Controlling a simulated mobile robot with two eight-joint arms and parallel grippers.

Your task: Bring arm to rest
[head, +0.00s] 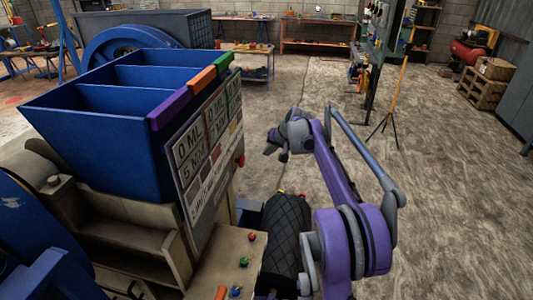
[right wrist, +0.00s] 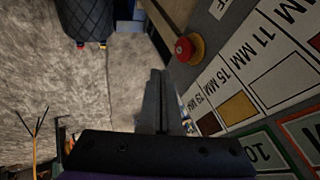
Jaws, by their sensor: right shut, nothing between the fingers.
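My right arm (head: 345,190), purple and grey, rises from the bottom of the head view and bends over toward the crusher. My right gripper (head: 274,147) hangs in the air at its end, to the right of the crusher's labelled panel (head: 207,145) and apart from it. In the right wrist view the two dark fingers (right wrist: 157,85) are together with nothing between them. A red button (right wrist: 187,49) on the panel shows to the right of the fingertips. My left gripper is in neither view.
The crusher's blue bins (head: 110,105) with purple, orange and green tabs fill the left. A control top with coloured knobs (head: 243,262) and a black quilted object (head: 284,235) stand close below the arm. A yellow stand (head: 397,85) is farther back.

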